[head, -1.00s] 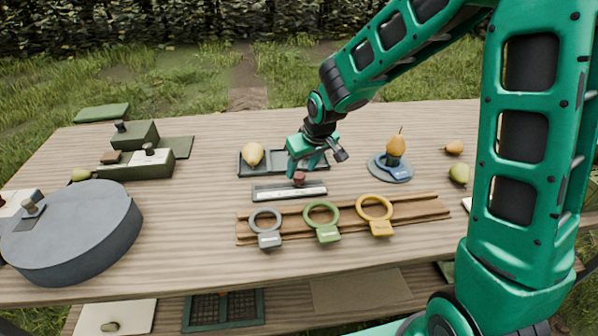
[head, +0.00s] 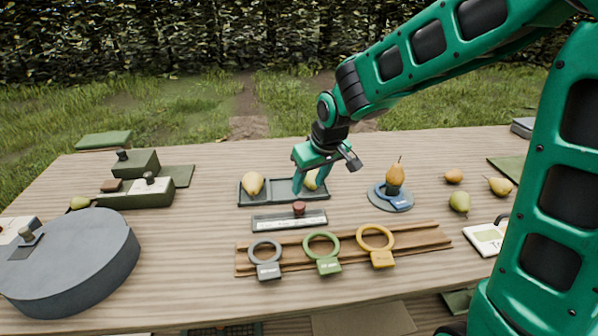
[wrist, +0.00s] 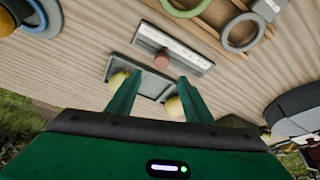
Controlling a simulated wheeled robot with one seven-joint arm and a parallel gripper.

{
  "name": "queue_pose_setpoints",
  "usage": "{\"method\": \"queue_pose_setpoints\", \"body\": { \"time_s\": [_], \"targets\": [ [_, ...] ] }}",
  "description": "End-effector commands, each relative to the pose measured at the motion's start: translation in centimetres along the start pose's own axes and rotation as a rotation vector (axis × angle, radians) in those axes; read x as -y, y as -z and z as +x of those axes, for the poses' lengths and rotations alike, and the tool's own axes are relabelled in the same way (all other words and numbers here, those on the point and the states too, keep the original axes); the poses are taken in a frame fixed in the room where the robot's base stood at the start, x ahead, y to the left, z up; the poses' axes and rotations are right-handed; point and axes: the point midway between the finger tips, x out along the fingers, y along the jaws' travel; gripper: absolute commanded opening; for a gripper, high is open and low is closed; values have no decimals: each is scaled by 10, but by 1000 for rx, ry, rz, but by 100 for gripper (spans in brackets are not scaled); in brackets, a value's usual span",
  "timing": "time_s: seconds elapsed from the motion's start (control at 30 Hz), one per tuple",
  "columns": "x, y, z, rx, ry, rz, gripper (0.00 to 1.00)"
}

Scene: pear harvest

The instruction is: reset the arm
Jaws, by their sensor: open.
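My gripper (head: 311,184) is open and hangs above the dark tray (head: 284,197) at the middle of the table. In the head view one yellow pear (head: 253,184) lies in the tray's left part. A second yellow pear (head: 311,179) lies in its right part, partly behind my fingers. In the wrist view my two green fingers (wrist: 156,98) stand apart with nothing held between them. The tray (wrist: 148,87) shows beyond them, with one pear (wrist: 118,80) and another (wrist: 174,106) at its two ends.
In front of the tray is a plate with a red knob (head: 299,209). A wooden rack (head: 425,239) holds grey, green and yellow rings. A pear stands on a blue round base (head: 391,203). Loose pears lie at right; a large grey drum (head: 65,262) is at left.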

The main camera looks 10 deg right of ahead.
Motion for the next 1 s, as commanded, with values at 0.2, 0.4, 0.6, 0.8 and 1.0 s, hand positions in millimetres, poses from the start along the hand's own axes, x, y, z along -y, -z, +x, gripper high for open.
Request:
{"method": "queue_pose_setpoints", "body": {
  "time_s": [0.2,0.4,0.6,0.8,1.0],
  "targets": [
    [-55,-45,-32,61,-83,115,47],
    [-121,-141,-89,174,-179,351,47],
    [-145,-251,-141,283,-204,625,47],
    [-135,-321,-166,351,-175,810,47],
    [-129,-341,-172,372,-158,864,47]
  ]
}}
